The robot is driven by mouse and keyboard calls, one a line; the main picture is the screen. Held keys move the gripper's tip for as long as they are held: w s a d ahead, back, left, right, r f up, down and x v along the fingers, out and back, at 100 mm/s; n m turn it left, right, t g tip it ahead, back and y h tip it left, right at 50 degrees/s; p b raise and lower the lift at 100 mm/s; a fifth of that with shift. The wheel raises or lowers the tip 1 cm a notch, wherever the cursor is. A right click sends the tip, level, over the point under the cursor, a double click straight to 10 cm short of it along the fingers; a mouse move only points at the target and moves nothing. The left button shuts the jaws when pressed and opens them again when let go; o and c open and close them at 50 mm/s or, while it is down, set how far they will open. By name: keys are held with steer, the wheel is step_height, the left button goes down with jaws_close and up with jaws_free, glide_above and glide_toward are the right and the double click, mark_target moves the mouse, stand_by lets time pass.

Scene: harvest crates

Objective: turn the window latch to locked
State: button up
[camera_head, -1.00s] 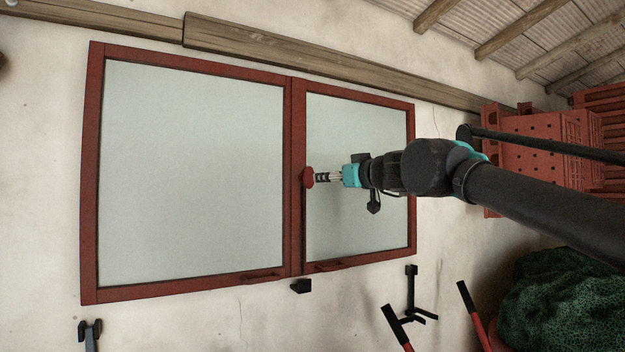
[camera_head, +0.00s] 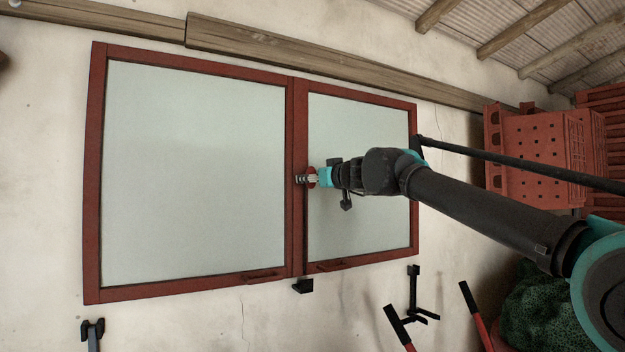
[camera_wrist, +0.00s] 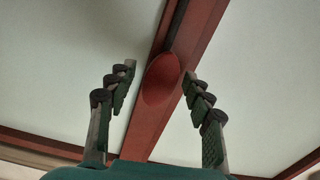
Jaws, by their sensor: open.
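The window latch is a red rounded knob (camera_wrist: 162,78) on the red middle post (camera_wrist: 150,122) between the two panes. In the wrist view my gripper (camera_wrist: 158,82) is open, with one finger on each side of the latch. Gaps show between the latch and both fingers, so no grip is visible. In the head view the fingertips of my gripper (camera_head: 300,179) are at the middle post, and they partly cover the latch (camera_head: 312,177). The window frame (camera_head: 98,180) is red with two pale panes. The latch's turned position is hard to tell.
Red crates (camera_head: 535,150) are stacked at the right. Red-handled tools (camera_head: 476,312) and a black wall hook (camera_head: 413,300) are below the window at the right. A wooden beam (camera_head: 320,63) runs above the window. The left pane is clear of obstacles.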

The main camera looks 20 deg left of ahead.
steer(key=c, duration=1.2)
steer(key=shift+o, duration=0.2)
steer(key=shift+m, duration=0.3)
steer(key=m, duration=0.3)
steer(key=shift+m, duration=0.3)
steer(key=m, duration=1.3)
steer(key=shift+m, duration=0.3)
